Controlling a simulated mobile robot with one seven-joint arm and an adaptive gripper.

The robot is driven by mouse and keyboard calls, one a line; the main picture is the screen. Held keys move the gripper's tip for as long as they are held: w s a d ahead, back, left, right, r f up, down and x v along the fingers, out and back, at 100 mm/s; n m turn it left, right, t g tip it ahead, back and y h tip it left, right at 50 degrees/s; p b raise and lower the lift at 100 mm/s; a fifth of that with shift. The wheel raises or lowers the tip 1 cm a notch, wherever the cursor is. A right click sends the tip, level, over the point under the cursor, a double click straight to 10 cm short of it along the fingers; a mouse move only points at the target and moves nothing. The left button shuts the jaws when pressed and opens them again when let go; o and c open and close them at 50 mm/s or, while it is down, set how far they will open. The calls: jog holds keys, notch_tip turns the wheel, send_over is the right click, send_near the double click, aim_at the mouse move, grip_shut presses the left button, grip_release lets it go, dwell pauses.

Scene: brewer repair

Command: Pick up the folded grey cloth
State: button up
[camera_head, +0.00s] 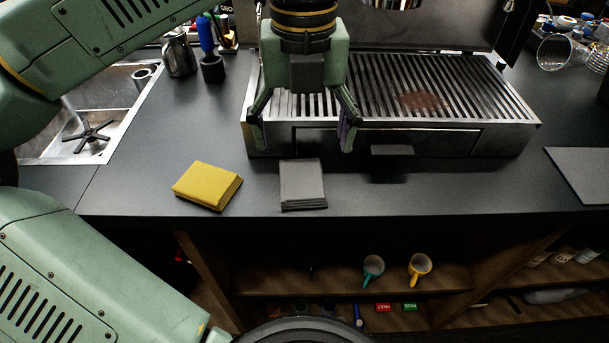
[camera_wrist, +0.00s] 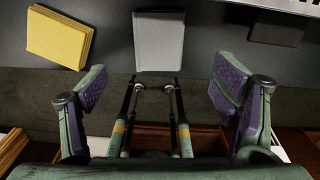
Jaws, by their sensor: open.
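The folded grey cloth (camera_head: 302,182) lies flat on the dark counter near its front edge, in the middle of the head view. It also shows at the top middle of the wrist view (camera_wrist: 159,42). A folded yellow cloth (camera_head: 207,185) lies to its left, apart from it, and shows at upper left in the wrist view (camera_wrist: 60,37). My gripper (camera_head: 302,140) is open and empty, its fingers wide apart above the counter. In the wrist view the fingers (camera_wrist: 160,88) stand either side of the grey cloth's line, and the cloth is not between the pads.
A metal grate unit (camera_head: 400,90) stands behind the grey cloth, with a brown stain on top. A sink (camera_head: 95,125) is at the left. A dark flat mat (camera_head: 585,172) lies at the right.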

aim_at(302, 178)
notch_tip(302, 178, down, 8)
jog(key=shift+w+f+p, duration=0.1)
jog(key=shift+w+p, duration=0.05)
jog(key=shift+p, duration=0.95)
jog(key=c, duration=1.1)
jog(key=shift+c, duration=0.2)
jog(key=shift+a+r+b, duration=0.1)
jog(key=shift+r+b, duration=0.25)
jog(key=shift+r, duration=0.25)
notch_tip(302, 178, up, 2)
jog(key=shift+r+b, duration=0.1)
jog(key=shift+b, duration=0.35)
jog(key=s+a+r+b, duration=0.1)
jog(key=s+a+b, duration=0.1)
jog(key=s+a, duration=0.2)
jog(key=s+a+b, duration=0.2)
jog(key=s+a, duration=0.2)
jog(key=s, duration=0.6)
jog(key=shift+r, duration=0.4)
jog(key=shift+w, duration=0.1)
